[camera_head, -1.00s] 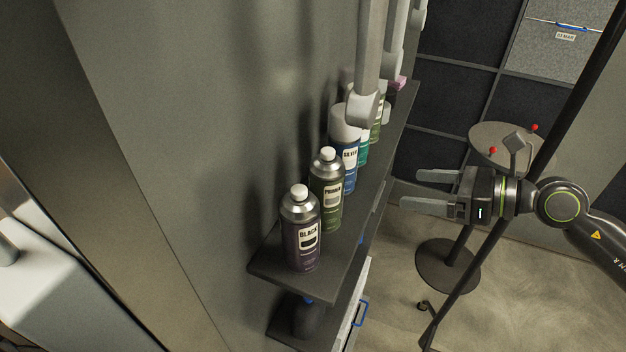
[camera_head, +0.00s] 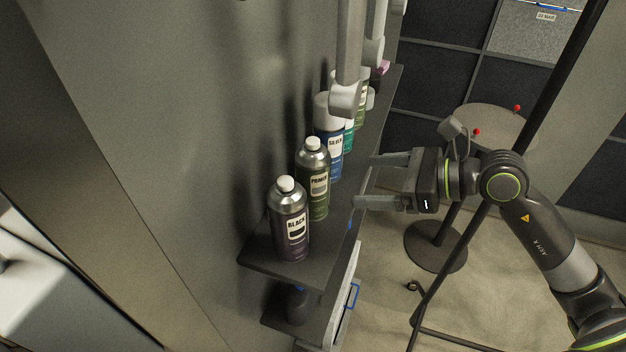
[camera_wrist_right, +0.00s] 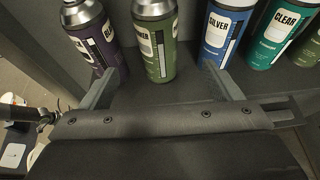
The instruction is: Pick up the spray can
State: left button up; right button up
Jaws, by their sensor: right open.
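Several spray cans stand upright in a row on a dark wall shelf (camera_head: 262,257). The nearest is the dark purple BLACK can (camera_head: 290,225), then the green PRIMER can (camera_head: 313,182), the blue SILVER can (camera_head: 330,145) and a teal can (camera_head: 349,138). My right gripper (camera_head: 364,181) is open and empty at the shelf's right edge, its fingers pointing left toward the row. In the right wrist view the PRIMER can (camera_wrist_right: 157,42) stands beyond and between the two open fingers (camera_wrist_right: 160,82). The BLACK can (camera_wrist_right: 88,35) is left and the SILVER can (camera_wrist_right: 227,32) right. My left gripper is not visible.
Pale grey vertical pieces (camera_head: 347,90) hang over the far cans and partly hide them. A round table (camera_head: 497,125) and a thin dark pole (camera_head: 484,235) stand right of the shelf. A lower shelf (camera_head: 290,315) lies below. The wall closes off the left.

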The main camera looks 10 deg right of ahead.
aim_at(329, 181)
jog(key=p+x, duration=0.1)
jog(key=x, duration=0.3)
jog(key=p+x, duration=0.2)
jog(key=x, duration=0.2)
jog(key=shift+w+a+r, duration=0.1)
jog(key=shift+a+r, duration=0.05)
jog(key=shift+a, duration=0.15)
jog(key=p+x, duration=0.2)
jog(key=x, duration=0.1)
jog(key=shift+w+a+f, duration=0.25)
jog(key=shift+a+f, duration=0.1)
jog(key=shift+a, duration=0.1)
jog(key=c, duration=1.2)
